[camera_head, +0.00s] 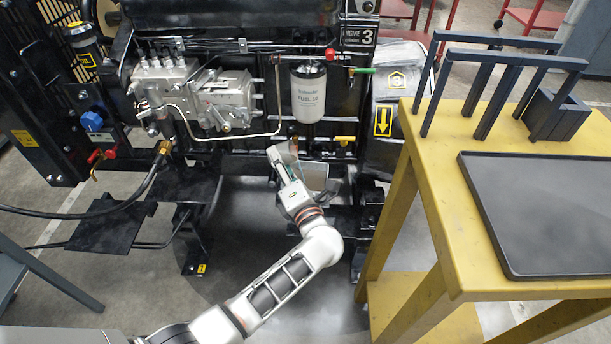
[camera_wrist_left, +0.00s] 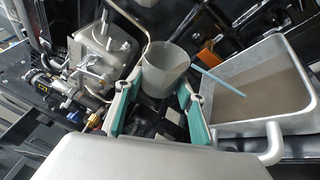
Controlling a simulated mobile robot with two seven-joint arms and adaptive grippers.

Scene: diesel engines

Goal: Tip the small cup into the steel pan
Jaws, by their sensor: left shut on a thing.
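My left gripper (camera_head: 283,165) is in front of the engine, below the white fuel filter. In the left wrist view its teal-lined fingers (camera_wrist_left: 158,104) are shut on the small cup (camera_wrist_left: 167,72), a pale grey, smooth-walled cup. I cannot tell how far the cup is tilted. The steel pan (camera_wrist_left: 287,122) is just right of the cup in the wrist view, a rectangular pan with a rim and a brownish inside. In the head view the pan (camera_head: 315,178) shows partly behind the gripper, low against the engine. My right gripper is not in view.
A thin light-blue strip (camera_wrist_left: 220,82) reaches over the pan's near side. The fuel filter (camera_head: 308,92) hangs above. A yellow table (camera_head: 440,150) with a dark tray (camera_head: 545,215) and dark racks stands at the right. A black hose (camera_head: 120,208) runs at the left.

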